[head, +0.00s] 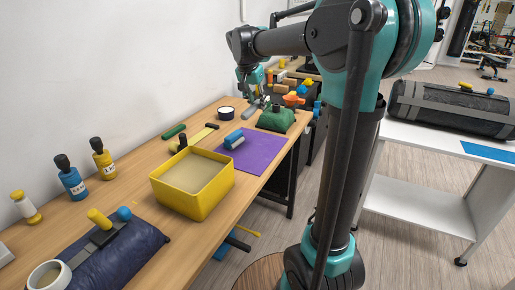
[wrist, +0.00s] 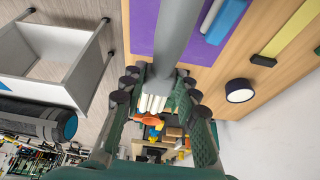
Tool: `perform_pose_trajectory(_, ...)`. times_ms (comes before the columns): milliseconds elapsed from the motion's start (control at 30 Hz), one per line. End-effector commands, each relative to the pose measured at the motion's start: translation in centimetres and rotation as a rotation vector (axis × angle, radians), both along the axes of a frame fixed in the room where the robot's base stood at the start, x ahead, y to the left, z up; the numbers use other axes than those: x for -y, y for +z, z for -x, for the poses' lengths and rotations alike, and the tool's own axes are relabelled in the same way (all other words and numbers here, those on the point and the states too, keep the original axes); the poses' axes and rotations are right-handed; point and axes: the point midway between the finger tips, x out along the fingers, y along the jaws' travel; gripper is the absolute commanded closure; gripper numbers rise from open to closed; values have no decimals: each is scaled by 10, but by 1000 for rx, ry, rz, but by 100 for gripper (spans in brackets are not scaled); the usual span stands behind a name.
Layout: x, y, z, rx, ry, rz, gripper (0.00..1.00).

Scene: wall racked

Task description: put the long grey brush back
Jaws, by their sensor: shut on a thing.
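My gripper (head: 250,92) is above the far end of the wooden table, close to the wall. It is shut on the long grey brush (wrist: 178,32). In the wrist view the brush's grey shaft runs from the top edge down between the teal fingers (wrist: 160,100). Pale bristle-like strips show at its lower end, between the fingers. In the head view the brush is small and partly hidden by the gripper, so its exact tilt is hard to tell. Its resting place cannot be made out for certain.
A green bag (head: 276,119), a white-topped dark round pot (head: 227,113), a purple mat (head: 255,150) and a yellow bin (head: 196,190) are on the table. An orange object (head: 292,100) and several coloured items lie beyond. A white bench (head: 420,150) stands at right.

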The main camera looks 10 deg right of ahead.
Motion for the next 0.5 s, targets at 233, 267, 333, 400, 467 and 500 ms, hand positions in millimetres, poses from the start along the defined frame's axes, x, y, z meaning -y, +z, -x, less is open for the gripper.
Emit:
perform_pose_trajectory(233,0,-59,0,0,0,0,100)
perform_pose_trajectory(267,0,-67,0,0,0,0,100)
perform_pose_trajectory(333,0,-84,0,0,0,0,100)
perform_pose_trajectory(400,0,-100,0,0,0,0,100)
perform_pose_trajectory(467,0,-113,0,0,0,0,100)
perform_pose_trajectory(500,0,-120,0,0,0,0,100)
